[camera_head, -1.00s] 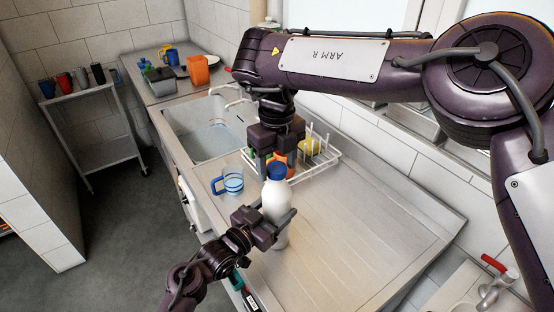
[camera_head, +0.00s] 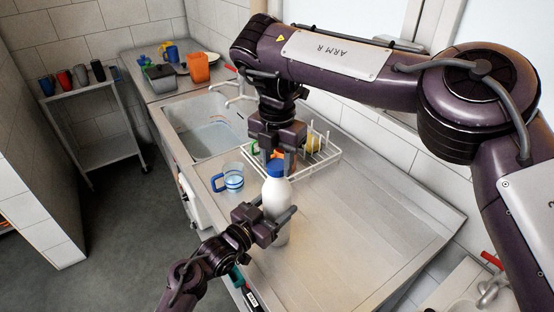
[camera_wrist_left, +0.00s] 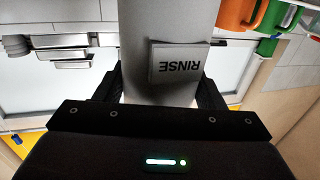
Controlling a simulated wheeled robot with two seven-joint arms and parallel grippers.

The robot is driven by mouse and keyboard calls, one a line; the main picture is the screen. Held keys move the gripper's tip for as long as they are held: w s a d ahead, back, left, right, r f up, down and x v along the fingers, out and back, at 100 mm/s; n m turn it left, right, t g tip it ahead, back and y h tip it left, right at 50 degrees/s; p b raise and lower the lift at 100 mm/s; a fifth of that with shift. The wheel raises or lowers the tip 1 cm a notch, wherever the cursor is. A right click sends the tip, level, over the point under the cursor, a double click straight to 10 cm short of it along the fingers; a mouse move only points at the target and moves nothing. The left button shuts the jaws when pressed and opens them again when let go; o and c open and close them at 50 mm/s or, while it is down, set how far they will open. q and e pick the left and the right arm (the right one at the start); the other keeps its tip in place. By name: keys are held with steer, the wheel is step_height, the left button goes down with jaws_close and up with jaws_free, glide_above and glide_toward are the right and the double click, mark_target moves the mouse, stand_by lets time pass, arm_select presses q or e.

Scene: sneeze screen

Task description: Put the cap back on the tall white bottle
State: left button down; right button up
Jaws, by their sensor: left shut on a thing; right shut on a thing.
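The tall white bottle (camera_head: 276,199) stands upright on the steel drainboard (camera_head: 345,225). My left gripper (camera_head: 278,224) is shut on its body from the near side. In the left wrist view the bottle (camera_wrist_left: 168,30) fills the space between the fingers (camera_wrist_left: 162,85), its label reading "RINSE" upside down. The blue cap (camera_head: 277,170) is at the top of the bottle's neck. My right gripper (camera_head: 277,163) reaches down from above and is shut on the cap. I cannot tell whether the cap is fully seated, as the fingers partly hide it.
A white wire dish rack (camera_head: 328,160) with a yellow item (camera_head: 313,144) is just behind. The sink (camera_head: 190,112) lies beyond. The drainboard right of the bottle is clear.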

steer(key=shift+m, duration=1.2)
steer(key=o, duration=1.1)
steer(key=shift+r, duration=2.25)
steer(key=shift+c, duration=0.5)
steer(key=n, duration=0.1)
steer(key=r+n, duration=0.1)
steer(key=shift+w+a+r+n, duration=0.1)
steer(key=shift+r+n, duration=0.2)
steer(key=shift+n, duration=0.1)
steer(key=r+n, duration=0.2)
steer(key=n, duration=0.1)
steer(key=shift+n, duration=0.3)
